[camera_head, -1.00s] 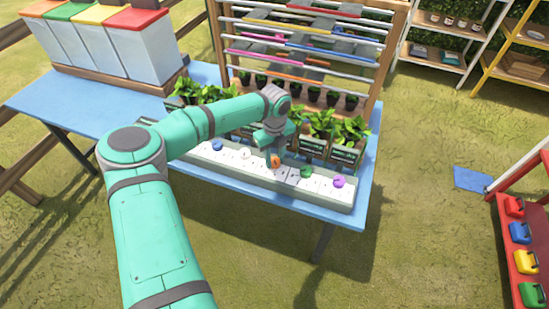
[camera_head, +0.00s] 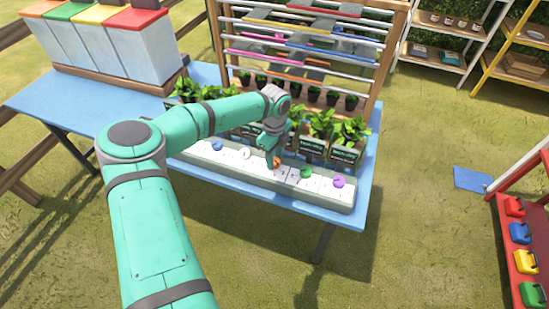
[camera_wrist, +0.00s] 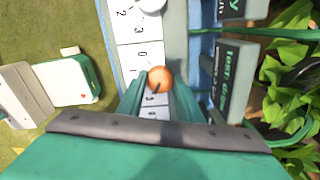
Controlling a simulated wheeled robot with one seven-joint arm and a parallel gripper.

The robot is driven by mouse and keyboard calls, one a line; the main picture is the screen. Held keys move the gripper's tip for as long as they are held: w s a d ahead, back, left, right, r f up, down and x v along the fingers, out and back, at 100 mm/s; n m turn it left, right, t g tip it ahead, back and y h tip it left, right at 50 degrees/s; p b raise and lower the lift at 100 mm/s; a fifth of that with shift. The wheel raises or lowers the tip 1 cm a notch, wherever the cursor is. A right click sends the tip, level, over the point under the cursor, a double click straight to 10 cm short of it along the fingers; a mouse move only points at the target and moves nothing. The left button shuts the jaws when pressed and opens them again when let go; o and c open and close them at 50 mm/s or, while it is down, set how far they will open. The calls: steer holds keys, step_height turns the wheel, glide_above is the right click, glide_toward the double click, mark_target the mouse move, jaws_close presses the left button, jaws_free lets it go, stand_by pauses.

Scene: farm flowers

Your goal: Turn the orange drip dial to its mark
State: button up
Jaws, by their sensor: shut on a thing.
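The orange drip dial (camera_head: 276,162) sits on a long pale control strip (camera_head: 215,160) along the front of the blue table. In the wrist view, the dial (camera_wrist: 160,79) is a round orange knob with a short dark line on its face. My gripper (camera_head: 272,147) points down at it from above. In the wrist view, the two teal fingers of my gripper (camera_wrist: 159,92) are shut on the dial, one on each side. White panels with dark numbers, including a 0, lie around it. I cannot tell which number is its mark.
Blue (camera_head: 216,144), white (camera_head: 244,153), green (camera_head: 306,172) and purple (camera_head: 338,182) dials share the strip. Planters with dark labels (camera_head: 312,145) stand close behind it. A rack of coloured bars (camera_head: 305,45) rises behind. Grass in front of the table is clear.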

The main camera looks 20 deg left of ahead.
steer(key=shift+a, duration=0.15)
steer(key=o, duration=1)
steer(key=shift+o, duration=0.2)
step_height(320, 180, up, 11)
steer(key=shift+f, duration=0.1)
